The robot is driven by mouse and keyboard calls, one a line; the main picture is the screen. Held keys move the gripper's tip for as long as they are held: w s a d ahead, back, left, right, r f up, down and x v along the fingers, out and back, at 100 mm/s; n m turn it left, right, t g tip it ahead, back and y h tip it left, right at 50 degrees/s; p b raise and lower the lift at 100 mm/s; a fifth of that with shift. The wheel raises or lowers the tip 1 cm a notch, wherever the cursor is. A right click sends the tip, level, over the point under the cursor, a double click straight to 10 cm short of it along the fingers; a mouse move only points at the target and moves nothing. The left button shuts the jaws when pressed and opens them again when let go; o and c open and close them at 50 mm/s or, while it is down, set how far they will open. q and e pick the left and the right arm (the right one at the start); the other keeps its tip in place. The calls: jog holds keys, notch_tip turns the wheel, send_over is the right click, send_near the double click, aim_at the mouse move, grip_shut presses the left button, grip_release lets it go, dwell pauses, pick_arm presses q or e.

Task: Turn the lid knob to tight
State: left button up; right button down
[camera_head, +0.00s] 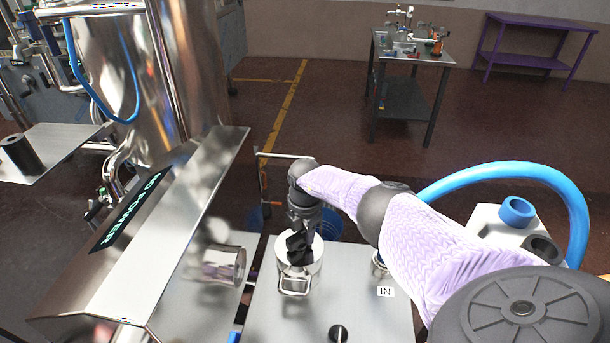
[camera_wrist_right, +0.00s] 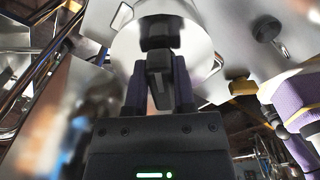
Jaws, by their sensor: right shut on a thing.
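A round silver canister (camera_head: 313,270) with a pale lid and a wire handle at its front stands on the metal table. My right gripper (camera_head: 296,252) comes down onto the lid from above and is shut on the black lid knob. In the right wrist view, the dark knob (camera_wrist_right: 158,45) sits between the fingers of the same gripper (camera_wrist_right: 158,82), over the pale round lid (camera_wrist_right: 197,50). The gripper hides much of the knob, and I cannot read any tight mark. My left gripper is not in view.
The metal table (camera_head: 370,320) bears a small black knob (camera_head: 338,333) at its front and an "IN" label (camera_head: 385,291) at right. A slanted steel machine panel (camera_head: 165,255) stands close on the left. A blue hose (camera_head: 520,170) arches on the right.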

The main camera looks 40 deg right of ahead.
dwell(0.4)
jog(key=shift+c, duration=2.2)
grip_release()
notch_tip(320, 180, up, 9)
jog(key=p, duration=0.5)
jog(key=shift+r, duration=0.55)
